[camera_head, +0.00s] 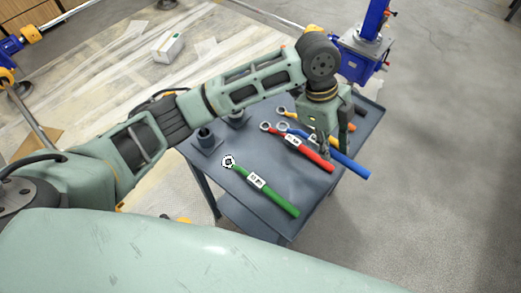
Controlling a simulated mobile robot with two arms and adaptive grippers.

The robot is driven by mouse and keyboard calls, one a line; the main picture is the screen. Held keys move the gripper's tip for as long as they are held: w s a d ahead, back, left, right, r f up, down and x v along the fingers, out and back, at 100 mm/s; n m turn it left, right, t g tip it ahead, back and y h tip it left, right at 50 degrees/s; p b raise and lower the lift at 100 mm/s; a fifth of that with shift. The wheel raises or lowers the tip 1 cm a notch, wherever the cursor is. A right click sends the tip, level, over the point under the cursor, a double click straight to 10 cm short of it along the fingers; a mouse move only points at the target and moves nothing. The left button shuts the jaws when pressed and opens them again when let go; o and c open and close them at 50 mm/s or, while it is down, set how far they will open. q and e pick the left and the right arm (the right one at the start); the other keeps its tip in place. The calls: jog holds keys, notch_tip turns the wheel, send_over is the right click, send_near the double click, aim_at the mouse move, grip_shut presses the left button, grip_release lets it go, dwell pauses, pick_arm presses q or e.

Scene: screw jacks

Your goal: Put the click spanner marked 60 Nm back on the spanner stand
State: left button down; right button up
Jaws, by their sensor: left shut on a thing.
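My left gripper (324,146) reaches down over the grey table (226,198). It is shut, apparently on the blue-handled spanner (349,164), whose middle it covers. A red-handled spanner (316,158) with a white label lies close beside it. A green-handled spanner (278,198) with a white label lies apart, nearer the front. An orange spanner (284,112) lies behind, partly hidden by the gripper. The label markings are too small to read, so I cannot tell which is 60 Nm. I cannot make out the spanner stand for certain. My right gripper is not in view.
A dark square-based post (205,141) stands at the table's left edge; a similar one (238,118) is partly hidden under my arm. A blue screw jack (362,55) stands beyond the table. A white box (168,46) lies at the back left. Floor on the right is clear.

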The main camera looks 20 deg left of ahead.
pick_arm(q)
jog(key=a+f, duration=0.2)
jog(key=a, duration=0.1)
jog(key=s+a+f+p, duration=0.1)
jog(key=a+f, duration=0.1)
jog(key=a, duration=0.2)
jog(key=a+f, duration=0.2)
jog(key=a, duration=0.1)
jog(key=shift+s+a+f, duration=0.1)
jog(key=shift+s+a, duration=0.2)
jog(key=shift+a, duration=0.05)
jog(key=shift+a+f, duration=0.1)
jog(key=shift+f, duration=0.05)
jog(key=shift+f+p, duration=0.4)
jog(key=shift+f, duration=1.65)
jog(key=c, duration=2)
grip_release()
jog(key=shift+f, duration=0.1)
jog(key=o, duration=0.5)
jog(key=shift+c, duration=0.2)
jog(key=s+v, duration=0.1)
jog(key=v, duration=1.1)
jog(key=shift+w, duration=0.45)
